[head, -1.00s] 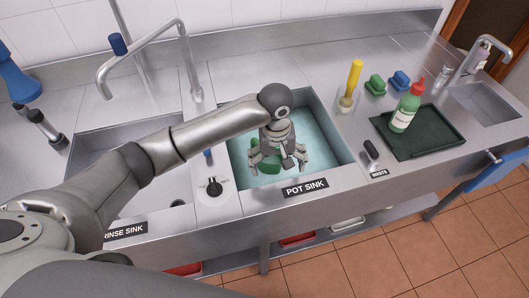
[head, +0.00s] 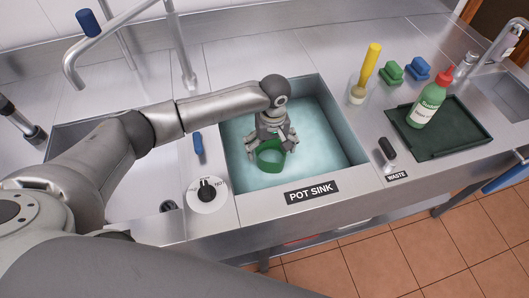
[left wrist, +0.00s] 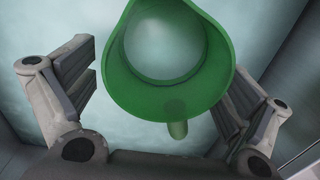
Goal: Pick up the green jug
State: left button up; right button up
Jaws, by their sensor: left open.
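The green jug (head: 268,167) is in the pot sink (head: 355,150), with its round opening facing up. In the left wrist view the jug (left wrist: 160,102) fills the middle, with a short stub, perhaps its handle, at the lower edge. My left gripper (head: 273,143) is open over the sink, above and partly in front of the jug. In the wrist view one finger is on each side of the jug, with a gap on the left side; whether the right finger touches it is unclear. My right gripper is not in view.
To the right are a holder with a yellow-handled brush (head: 368,68), green and blue sponges, and a green bottle (head: 425,105) on a dark tray (head: 470,140). A faucet (head: 180,45) arches at the upper left.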

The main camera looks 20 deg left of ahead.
aim_at(269, 156)
pick_arm(q)
notch_tip(269, 156, down, 4)
jog(key=shift+s+a+r, duration=0.1)
jog(key=shift+a+r, duration=0.05)
jog(key=shift+r, duration=0.05)
jog(key=shift+f, duration=0.25)
jog(key=shift+c, duration=0.8)
jog(key=shift+r, duration=0.1)
jog(key=c, duration=0.5)
jog(key=shift+c, duration=1.1)
jog(key=shift+s, duration=0.1)
jog(key=shift+c, duration=0.2)
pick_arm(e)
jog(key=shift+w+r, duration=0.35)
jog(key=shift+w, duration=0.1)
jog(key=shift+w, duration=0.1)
